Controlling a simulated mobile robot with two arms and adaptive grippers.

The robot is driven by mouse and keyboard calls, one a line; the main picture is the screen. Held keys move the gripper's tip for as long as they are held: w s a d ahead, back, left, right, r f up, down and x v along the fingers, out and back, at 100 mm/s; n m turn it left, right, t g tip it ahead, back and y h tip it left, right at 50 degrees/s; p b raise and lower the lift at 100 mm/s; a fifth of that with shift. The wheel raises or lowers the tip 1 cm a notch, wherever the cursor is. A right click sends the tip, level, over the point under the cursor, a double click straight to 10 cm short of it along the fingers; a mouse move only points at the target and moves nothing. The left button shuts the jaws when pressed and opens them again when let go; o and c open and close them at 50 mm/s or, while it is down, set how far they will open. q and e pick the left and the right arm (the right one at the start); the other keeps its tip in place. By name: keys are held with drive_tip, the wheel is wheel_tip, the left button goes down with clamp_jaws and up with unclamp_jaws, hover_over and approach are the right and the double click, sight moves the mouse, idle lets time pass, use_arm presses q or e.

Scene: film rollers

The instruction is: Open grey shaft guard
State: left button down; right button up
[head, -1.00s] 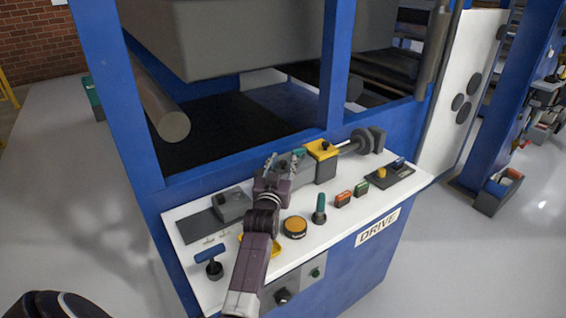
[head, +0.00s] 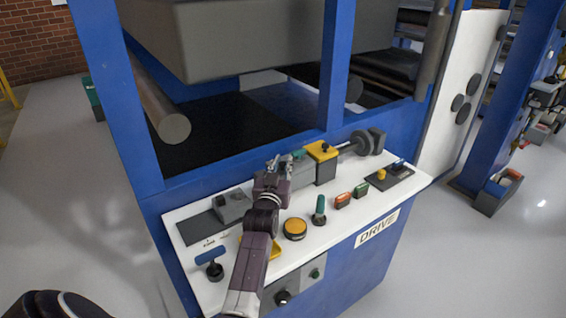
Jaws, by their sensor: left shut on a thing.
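The grey shaft guard (head: 303,173) is a grey block on the white top of the drive console, just left of a yellow-topped block (head: 322,151). A small green part shows at its upper edge. My left gripper (head: 276,164) reaches up from the front and is at the guard's left end. Its fingers are shut on the guard; the gripper itself hides the exact part they hold. The guard looks down over the shaft line. My right gripper is out of view.
Round the left arm on the console are a grey block (head: 232,205), a blue T-handle (head: 211,256), a yellow button (head: 295,228), a green-topped lever (head: 319,211) and red and green switches. A blue frame post (head: 337,65) rises behind. A shaft with dark discs (head: 367,142) lies right.

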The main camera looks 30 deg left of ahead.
use_arm(q)
drive_tip(key=r+p, duration=0.1)
drive_tip(key=p, duration=0.1)
drive_tip(key=a+r+n+g+p, duration=0.1)
drive_tip(key=p, duration=0.2)
drive_tip(key=r+g+h+p, duration=0.1)
drive_tip(key=p, duration=0.1)
drive_tip(key=shift+w+a+n+p, duration=0.15)
drive_tip(key=shift+w+n+p, duration=0.1)
drive_tip(key=shift+n+p, duration=0.15)
drive_tip(key=a+n+g+h+p, duration=0.1)
drive_tip(key=p, duration=0.2)
drive_tip(key=w+a+r+n+g+h+p, duration=0.1)
drive_tip(key=p, duration=0.3)
drive_tip(key=shift+a+r, duration=0.1)
drive_tip(key=shift+a, duration=0.2)
drive_tip(key=shift+w+a+n+g+h+p, duration=0.25)
drive_tip(key=shift+a+n+g+h+p, duration=0.25)
drive_tip(key=shift+a+n+h+p, duration=0.15)
drive_tip(key=shift+w+a+n+g+h, duration=0.25)
drive_tip(key=shift+a+n+g+h, duration=0.1)
drive_tip(key=shift+a+g+h, duration=0.1)
drive_tip(key=shift+w+a+n+g+h+b, duration=0.15)
drive_tip(key=shift+a+n+g+h+b, duration=0.15)
drive_tip(key=shift+a, duration=0.2)
drive_tip(key=shift+w+a+n+g+h+b, duration=0.1)
drive_tip(key=shift+w+a+n+h+b, duration=0.15)
drive_tip(key=shift+a+h, duration=0.2)
drive_tip(key=shift+a, duration=0.3)
